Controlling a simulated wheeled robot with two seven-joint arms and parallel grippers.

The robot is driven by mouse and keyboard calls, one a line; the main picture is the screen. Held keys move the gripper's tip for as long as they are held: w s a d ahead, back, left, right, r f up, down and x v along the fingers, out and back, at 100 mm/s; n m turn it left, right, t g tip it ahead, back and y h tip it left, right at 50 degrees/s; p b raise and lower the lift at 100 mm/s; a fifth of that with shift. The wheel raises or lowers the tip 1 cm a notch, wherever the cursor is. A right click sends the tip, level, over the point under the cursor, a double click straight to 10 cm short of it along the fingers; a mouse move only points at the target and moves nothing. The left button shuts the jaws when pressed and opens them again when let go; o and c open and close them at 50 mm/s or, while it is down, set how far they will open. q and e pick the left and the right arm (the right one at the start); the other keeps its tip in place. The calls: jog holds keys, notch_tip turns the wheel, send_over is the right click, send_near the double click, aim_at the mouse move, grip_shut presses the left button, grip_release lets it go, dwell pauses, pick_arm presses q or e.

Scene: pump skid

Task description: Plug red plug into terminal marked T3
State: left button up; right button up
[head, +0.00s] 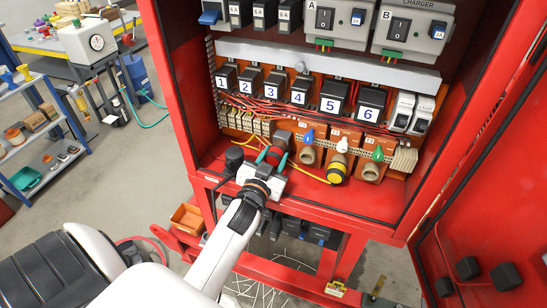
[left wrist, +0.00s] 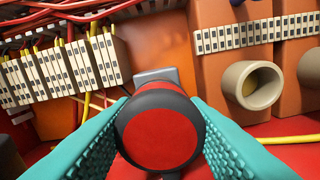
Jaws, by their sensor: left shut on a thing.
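The red plug (head: 272,155) is a round red body with a black ring, gripped between the teal fingers of my left gripper (head: 273,159). In the left wrist view the red plug (left wrist: 160,125) fills the space between both fingers, its round red end facing the camera. It is in front of the orange terminal row at the cabinet's bottom. A beige round socket (left wrist: 250,84) is to its right, apart from it. In the head view, sockets sit below a blue lever (head: 308,136) and a green lever (head: 377,153). The terminal marks are too small to read surely. My right gripper is not in view.
A yellow plug (head: 336,169) is at the middle terminal, below a white lever (head: 342,144). A black round part (head: 233,158) stands left of my gripper. Yellow wires cross the cabinet floor. Breakers numbered 1 to 6 (head: 300,88) are above. The red cabinet frame (head: 310,212) borders the front.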

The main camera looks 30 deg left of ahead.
aim_at(272, 161)
pick_arm(q)
jog(key=shift+c, duration=0.8)
jog(key=shift+p+v, duration=0.35)
jog(key=shift+v, duration=1.9)
